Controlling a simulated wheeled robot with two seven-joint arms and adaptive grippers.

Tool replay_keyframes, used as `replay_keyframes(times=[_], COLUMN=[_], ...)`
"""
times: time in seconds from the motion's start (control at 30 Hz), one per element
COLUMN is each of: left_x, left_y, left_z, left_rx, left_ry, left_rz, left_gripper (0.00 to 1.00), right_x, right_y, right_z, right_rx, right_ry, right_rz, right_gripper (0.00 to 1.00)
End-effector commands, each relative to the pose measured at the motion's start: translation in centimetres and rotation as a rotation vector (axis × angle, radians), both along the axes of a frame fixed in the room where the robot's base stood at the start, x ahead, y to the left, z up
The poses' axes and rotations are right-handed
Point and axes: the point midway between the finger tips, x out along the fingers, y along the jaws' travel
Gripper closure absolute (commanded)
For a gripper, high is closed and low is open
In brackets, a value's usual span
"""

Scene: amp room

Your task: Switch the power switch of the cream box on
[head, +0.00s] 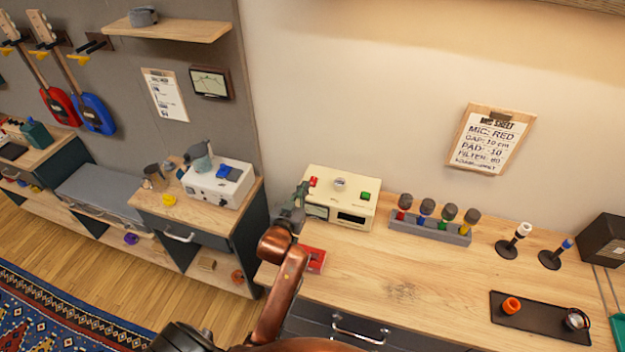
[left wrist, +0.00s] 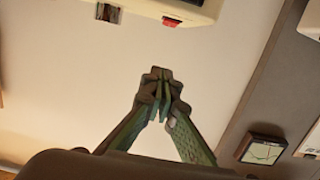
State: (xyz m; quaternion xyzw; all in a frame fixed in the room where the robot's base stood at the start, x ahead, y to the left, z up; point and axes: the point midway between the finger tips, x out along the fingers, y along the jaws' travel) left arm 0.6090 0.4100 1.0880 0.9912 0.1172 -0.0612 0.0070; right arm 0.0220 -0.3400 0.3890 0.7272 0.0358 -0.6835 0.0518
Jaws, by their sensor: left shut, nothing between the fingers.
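The cream box (head: 345,184) stands on the wooden bench against the wall. A red rocker-like part (head: 313,181) is on its top at the left, with a round knob (head: 340,183) and a green part (head: 365,196) to the right. I cannot tell whether the switch is on or off. My left gripper (head: 300,194) is at the box's left front corner, its fingers shut and empty. In the left wrist view the shut fingertips (left wrist: 160,76) are apart in the picture from the cream box (left wrist: 195,8) and its red part (left wrist: 172,21). My right gripper is not in view.
A red box (head: 315,260) lies on the bench below the cream box, beside my left arm. A grey rack (head: 430,229) with several coloured-band microphones stands to the right. A white box (head: 217,186) is on the left bench. The middle of the bench is clear.

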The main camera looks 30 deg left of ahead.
Motion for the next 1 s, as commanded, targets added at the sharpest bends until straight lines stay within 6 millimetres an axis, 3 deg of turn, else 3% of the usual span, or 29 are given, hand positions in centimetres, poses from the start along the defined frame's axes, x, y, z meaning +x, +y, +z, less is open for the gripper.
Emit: replay_keyframes(times=[0.23, 0.47, 0.53, 0.7, 1.0], left_x=[4.7, 8.9, 8.7, 8.9, 9.0], left_y=[1.1, 2.2, 2.2, 2.2, 2.2], left_z=[-0.4, -1.2, -2.8, -4.5, -5.1], left_rx=[0.001, -0.001, -0.003, -0.001, 0.0], left_ry=[-0.002, 0.002, 0.004, 0.002, 0.0], left_rz=[0.0, 0.001, 0.001, 0.0, 0.0], left_gripper=[1.0, 1.0, 1.0, 1.0, 1.0], right_x=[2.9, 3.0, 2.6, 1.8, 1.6], right_y=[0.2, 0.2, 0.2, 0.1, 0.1], right_z=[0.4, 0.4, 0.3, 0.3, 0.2], right_rx=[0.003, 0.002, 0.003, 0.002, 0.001], right_ry=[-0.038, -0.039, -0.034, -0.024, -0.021], right_rz=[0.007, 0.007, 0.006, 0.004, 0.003], right_gripper=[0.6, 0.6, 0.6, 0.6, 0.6])
